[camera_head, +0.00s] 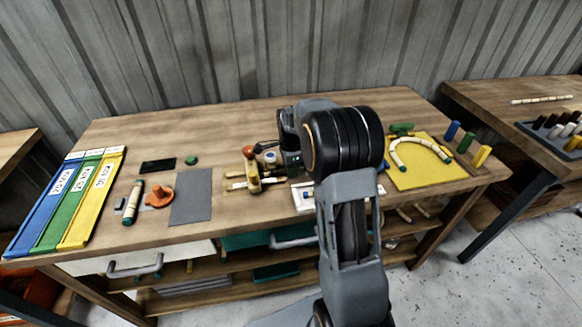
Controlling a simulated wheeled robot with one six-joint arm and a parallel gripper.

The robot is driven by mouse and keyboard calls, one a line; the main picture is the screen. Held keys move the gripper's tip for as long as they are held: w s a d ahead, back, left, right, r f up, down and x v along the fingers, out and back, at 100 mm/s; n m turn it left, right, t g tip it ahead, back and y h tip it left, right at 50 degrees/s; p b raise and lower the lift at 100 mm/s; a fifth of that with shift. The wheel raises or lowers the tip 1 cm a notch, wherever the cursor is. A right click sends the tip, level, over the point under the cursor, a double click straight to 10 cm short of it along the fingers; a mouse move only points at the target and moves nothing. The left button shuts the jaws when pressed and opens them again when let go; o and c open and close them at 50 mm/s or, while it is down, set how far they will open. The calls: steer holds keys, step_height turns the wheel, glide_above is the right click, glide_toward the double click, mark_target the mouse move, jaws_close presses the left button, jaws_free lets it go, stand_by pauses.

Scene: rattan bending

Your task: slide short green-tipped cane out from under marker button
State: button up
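A short cream cane (133,200) with a dark green tip lies at the left of the workbench, beside an orange round-topped piece (160,194). I cannot tell whether they touch. A small green button (190,160) sits on the bench behind them, apart from this cane. A curved cane (398,158) with green at its near left end lies on a yellow board (430,177) at the right. A green piece (401,129) is at that board's back edge. My gripper (290,163) is low over the bench middle; its fingers are hidden or too dark to read.
A wooden clamp-like tool (252,171) with light sticks stands left of my gripper. A grey mat (192,196) lies bare. Blue, green and yellow strips (75,203) lie far left; several coloured pegs (466,142) stand right. My arm hides part of the bench middle.

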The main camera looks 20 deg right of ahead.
jaws_close()
steer(key=shift+s+d+p, duration=0.15)
steer(key=shift+s+d, duration=0.2)
steer(key=shift+d, duration=1.05)
steer(key=shift+s+d+p, duration=0.15)
steer(key=shift+s+d, duration=0.15)
steer(key=shift+d, duration=1.05)
steer(key=shift+s+d+p, duration=0.15)
steer(key=shift+s+d, duration=0.2)
steer(key=shift+d, duration=1.05)
steer(key=shift+o, duration=1.7)
jaws_free()
steer(key=shift+r, duration=0.15)
step_height(320, 180, up, 14)
steer(key=shift+f+p, duration=0.25)
steer(key=shift+p, duration=0.05)
